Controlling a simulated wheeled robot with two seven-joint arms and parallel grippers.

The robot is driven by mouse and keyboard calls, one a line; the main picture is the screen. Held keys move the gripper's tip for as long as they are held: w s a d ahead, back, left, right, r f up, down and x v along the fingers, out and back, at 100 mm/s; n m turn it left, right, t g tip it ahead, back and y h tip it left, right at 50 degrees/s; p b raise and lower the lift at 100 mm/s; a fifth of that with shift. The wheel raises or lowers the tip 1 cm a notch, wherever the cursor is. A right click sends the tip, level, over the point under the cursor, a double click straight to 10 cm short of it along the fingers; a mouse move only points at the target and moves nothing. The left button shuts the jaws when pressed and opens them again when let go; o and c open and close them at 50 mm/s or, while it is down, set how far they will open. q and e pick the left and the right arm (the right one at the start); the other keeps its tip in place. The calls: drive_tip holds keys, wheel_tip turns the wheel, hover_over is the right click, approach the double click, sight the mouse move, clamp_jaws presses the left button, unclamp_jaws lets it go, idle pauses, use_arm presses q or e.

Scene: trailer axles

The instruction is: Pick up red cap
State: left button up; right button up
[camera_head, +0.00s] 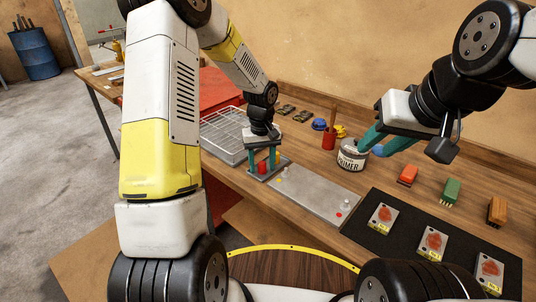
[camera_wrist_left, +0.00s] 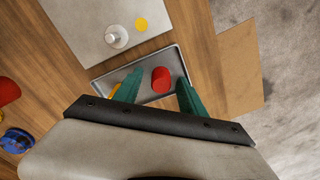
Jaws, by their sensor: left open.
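The red cap (camera_wrist_left: 161,80) sits in a shallow grey tray (camera_wrist_left: 174,56). In the head view the red cap (camera_head: 262,168) shows low between the teal fingers of my left gripper (camera_head: 262,159). My left gripper, also in the left wrist view (camera_wrist_left: 158,92), points down over the tray. A yellow item (camera_wrist_left: 115,90) in the tray is partly hidden by the left finger. My right gripper (camera_head: 387,141) is open and empty, behind and right of the primer can.
A grey plate (camera_head: 312,195) with a yellow disc and metal knob adjoins the tray. A wire basket (camera_head: 225,130) stands behind left. The primer can (camera_head: 352,155) and red cup (camera_head: 329,139) stand behind. A black mat (camera_head: 385,240) with several small units lies right.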

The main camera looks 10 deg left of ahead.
use_arm(q)
clamp_jaws()
